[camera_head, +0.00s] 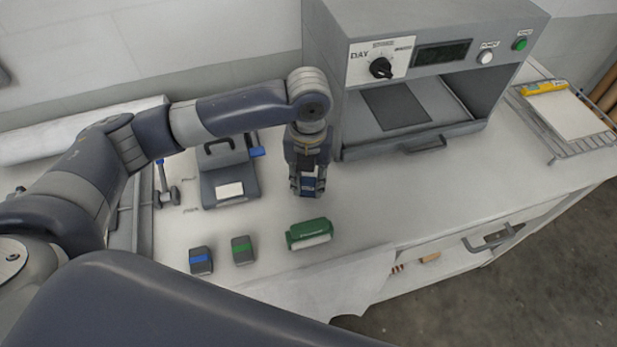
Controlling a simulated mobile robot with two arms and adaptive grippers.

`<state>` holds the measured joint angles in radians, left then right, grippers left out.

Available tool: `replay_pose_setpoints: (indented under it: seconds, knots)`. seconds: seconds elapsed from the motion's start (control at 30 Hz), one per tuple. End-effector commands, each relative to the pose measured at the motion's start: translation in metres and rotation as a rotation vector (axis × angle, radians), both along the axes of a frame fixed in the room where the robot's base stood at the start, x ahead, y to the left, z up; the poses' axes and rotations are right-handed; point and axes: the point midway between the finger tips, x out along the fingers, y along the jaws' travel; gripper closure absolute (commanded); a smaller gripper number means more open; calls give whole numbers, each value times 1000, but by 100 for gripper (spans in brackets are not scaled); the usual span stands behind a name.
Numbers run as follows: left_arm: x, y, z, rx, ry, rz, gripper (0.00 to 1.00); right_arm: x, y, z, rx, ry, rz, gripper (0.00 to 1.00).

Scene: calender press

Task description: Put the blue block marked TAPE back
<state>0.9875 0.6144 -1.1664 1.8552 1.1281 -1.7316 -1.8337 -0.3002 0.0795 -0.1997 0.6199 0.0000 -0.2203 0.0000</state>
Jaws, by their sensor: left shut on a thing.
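My left gripper (307,188) points down over the bench in front of the press. It is shut on a small dark blue block (309,181) with a pale patch. The fingers hide most of the block, and I cannot read its marking. I cannot tell for sure whether its underside touches the bench. My right gripper is not in view.
A grey press (420,75) with an open bay stands behind, right of my gripper. A green block (308,234) lies in front. Two dark grey blocks, one blue-banded (201,260) and one green-banded (243,250), stand front left. A grey device (229,183) is left. A wire rack (570,115) is far right.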

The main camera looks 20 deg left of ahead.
Motion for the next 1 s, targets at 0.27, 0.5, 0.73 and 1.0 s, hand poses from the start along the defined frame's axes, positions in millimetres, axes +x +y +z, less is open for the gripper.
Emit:
replay_pose_setpoints:
  seconds: [0.27,0.5,0.73,1.0]
  knots:
    - [0,0,-1,0,1,0,52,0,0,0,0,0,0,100]
    - [0,0,3,-1,-1,0,52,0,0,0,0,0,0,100]
    - [2,-1,38,-3,-7,-1,52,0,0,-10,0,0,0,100]
    - [1,-1,95,-1,-4,0,52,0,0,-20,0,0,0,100]
